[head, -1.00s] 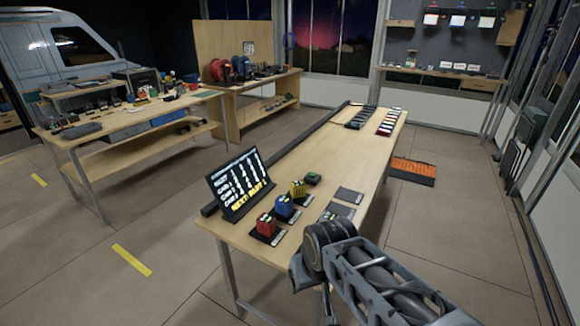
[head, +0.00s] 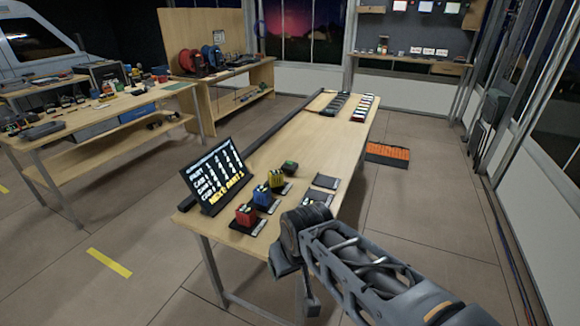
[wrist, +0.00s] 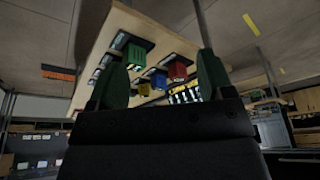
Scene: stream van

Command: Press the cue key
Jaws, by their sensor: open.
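A dark screen (head: 212,175) with white and yellow text stands tilted on the near left end of the long wooden table (head: 300,135). Beside it sit a red block (head: 246,214), a blue block (head: 263,196), a yellow block (head: 276,178) and a low dark block with a green top (head: 290,168). I cannot tell which is the cue key. My gripper (wrist: 162,60) is open and empty in the wrist view. Beyond its fingers show a green block (wrist: 134,56), a blue block (wrist: 158,80) and a red block (wrist: 178,70), apart from it. In the head view my arm hides the table's near right corner.
Flat dark pads (head: 325,181) lie right of the blocks. Dark and red-white strips lie at the table's far end. An orange tray (head: 388,152) lies on the floor to the right. A cluttered workbench (head: 150,97) stands at left. Floor between is clear.

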